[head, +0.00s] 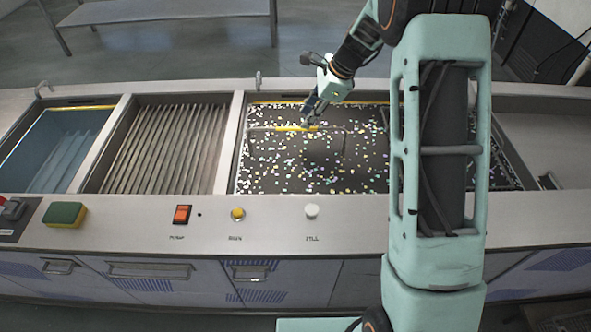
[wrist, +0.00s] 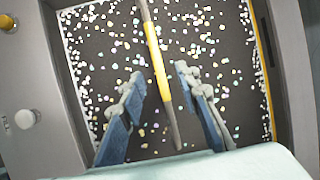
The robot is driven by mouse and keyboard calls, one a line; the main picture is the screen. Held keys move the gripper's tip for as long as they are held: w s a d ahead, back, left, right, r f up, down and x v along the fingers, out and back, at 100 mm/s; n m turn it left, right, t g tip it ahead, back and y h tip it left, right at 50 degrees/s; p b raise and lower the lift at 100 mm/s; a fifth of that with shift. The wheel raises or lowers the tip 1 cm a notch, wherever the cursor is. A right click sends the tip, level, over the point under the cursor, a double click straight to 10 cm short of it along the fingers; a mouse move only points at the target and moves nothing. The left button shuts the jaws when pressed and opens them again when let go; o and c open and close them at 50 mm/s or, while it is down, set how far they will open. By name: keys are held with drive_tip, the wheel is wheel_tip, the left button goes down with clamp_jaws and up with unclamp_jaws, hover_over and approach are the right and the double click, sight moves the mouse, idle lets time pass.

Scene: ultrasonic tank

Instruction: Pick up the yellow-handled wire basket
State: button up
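The yellow-handled wire basket shows mainly as its yellow grip (head: 292,128) on a thin grey bar over the right-hand, speckle-filled tank. In the wrist view the yellow grip (wrist: 157,62) runs between my fingers, nearly lengthwise in the picture. My gripper (head: 311,117) is at the right end of the yellow grip in the head view. In the wrist view my gripper (wrist: 158,78) is open, one blue finger on each side of the bar, with gaps visible. The basket's body is hard to tell from the dark, speckled tank.
The steel counter (head: 300,218) has an orange switch (head: 182,214), a yellow button (head: 237,214) and a white knob (head: 311,211). A ribbed basin (head: 165,150) and a blue-liquid tank (head: 55,150) lie to the left. A green-yellow sponge (head: 65,214) sits at front left.

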sight(299, 128)
drive_tip(key=shift+p+x, duration=0.45)
drive_tip(key=shift+x, duration=3.1)
drive_tip(key=shift+s+d, duration=0.15)
clamp_jaws()
